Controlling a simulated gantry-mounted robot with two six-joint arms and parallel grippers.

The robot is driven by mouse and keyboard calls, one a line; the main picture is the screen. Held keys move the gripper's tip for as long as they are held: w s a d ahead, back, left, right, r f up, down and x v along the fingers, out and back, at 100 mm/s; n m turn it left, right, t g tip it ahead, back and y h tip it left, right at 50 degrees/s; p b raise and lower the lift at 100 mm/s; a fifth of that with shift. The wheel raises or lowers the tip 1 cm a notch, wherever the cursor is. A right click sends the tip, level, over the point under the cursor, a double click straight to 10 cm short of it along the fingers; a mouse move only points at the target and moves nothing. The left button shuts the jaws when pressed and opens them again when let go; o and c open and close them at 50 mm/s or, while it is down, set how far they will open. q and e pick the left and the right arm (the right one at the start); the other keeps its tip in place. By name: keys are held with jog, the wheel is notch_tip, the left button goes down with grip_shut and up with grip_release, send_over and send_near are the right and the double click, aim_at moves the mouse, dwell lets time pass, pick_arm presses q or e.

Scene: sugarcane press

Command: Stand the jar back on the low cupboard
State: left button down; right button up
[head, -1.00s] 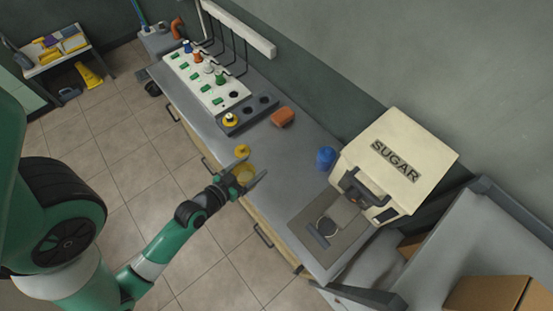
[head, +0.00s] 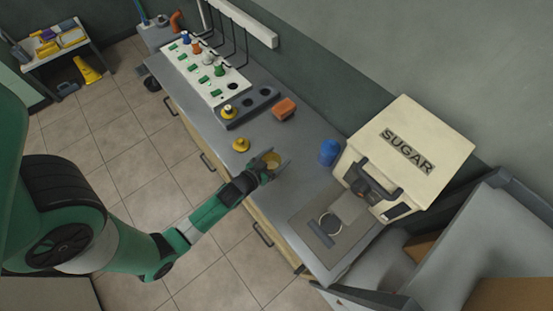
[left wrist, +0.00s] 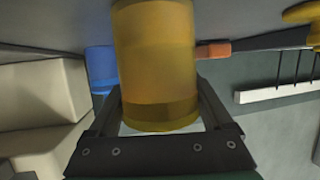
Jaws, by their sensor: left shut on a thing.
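My left gripper (head: 273,170) is shut on an amber jar (head: 269,158), over the front part of the grey top of the low cupboard (head: 285,200). The jar fills the middle of the left wrist view (left wrist: 155,65), between the two dark fingers (left wrist: 158,115). I cannot tell whether its base touches the top. A yellow stoppered piece (head: 241,145), perhaps a lid, stands on the top left of the jar. My right gripper is not in view.
A blue cup (head: 328,152) and the cream SUGAR machine (head: 410,150) stand to the right. An orange block (head: 284,109), a dark holder with round holes (head: 247,107) and a white panel with coloured knobs (head: 205,75) lie farther back. Bare top lies around the jar.

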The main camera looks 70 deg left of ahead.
pick_arm(q)
jog(key=shift+r, duration=0.1)
jog(key=shift+w, duration=0.1)
jog(key=shift+f, duration=0.25)
grip_release()
jog(key=shift+r, duration=0.1)
jog(key=shift+r, duration=0.2)
jog(key=v, duration=1.2)
